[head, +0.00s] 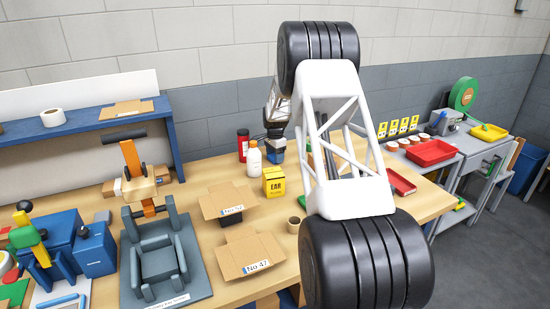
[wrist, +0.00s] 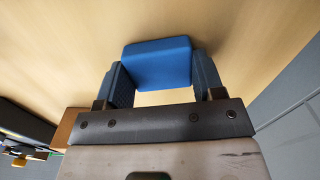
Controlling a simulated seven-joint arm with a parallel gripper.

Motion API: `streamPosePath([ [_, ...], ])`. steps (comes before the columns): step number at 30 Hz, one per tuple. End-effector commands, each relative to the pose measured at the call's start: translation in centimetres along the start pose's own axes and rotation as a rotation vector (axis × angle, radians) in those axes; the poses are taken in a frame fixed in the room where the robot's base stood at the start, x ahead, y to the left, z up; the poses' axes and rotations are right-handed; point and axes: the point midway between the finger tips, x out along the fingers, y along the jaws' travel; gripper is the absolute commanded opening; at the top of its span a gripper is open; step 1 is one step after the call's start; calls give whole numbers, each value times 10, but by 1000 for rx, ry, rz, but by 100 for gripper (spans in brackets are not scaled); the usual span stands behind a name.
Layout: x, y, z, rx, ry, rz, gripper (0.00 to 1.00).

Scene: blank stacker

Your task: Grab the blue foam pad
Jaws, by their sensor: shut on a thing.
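The blue foam pad (wrist: 157,62) is a blue block with rounded edges at the top middle of the wrist view. My gripper (wrist: 162,78) has one dark ribbed finger on each side of the pad and is shut on it. In the head view my gripper (head: 274,146) is small, beyond my large arm link, near the back of the wooden bench. A bit of blue shows at its lower end there. Wood surface lies beyond the pad in the wrist view; I cannot tell whether the pad touches it.
A white bottle (head: 254,158), a red bottle (head: 243,144) and a yellow box (head: 274,181) stand close to my gripper. Two open cardboard boxes, one at the back (head: 229,203) and one in front (head: 243,252), sit left of my arm. A red tray (head: 400,183) lies to the right.

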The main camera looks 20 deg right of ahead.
Motion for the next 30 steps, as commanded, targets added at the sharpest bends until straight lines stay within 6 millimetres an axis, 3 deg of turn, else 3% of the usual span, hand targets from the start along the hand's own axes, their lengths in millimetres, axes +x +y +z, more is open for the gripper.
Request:
streamPosePath([
  [8, -24, 0, 0, 0, 1, -2, 40],
  [21, -86, 0, 0, 0, 1, -2, 40],
  [30, -99, 0, 0, 0, 0, -1, 40],
])
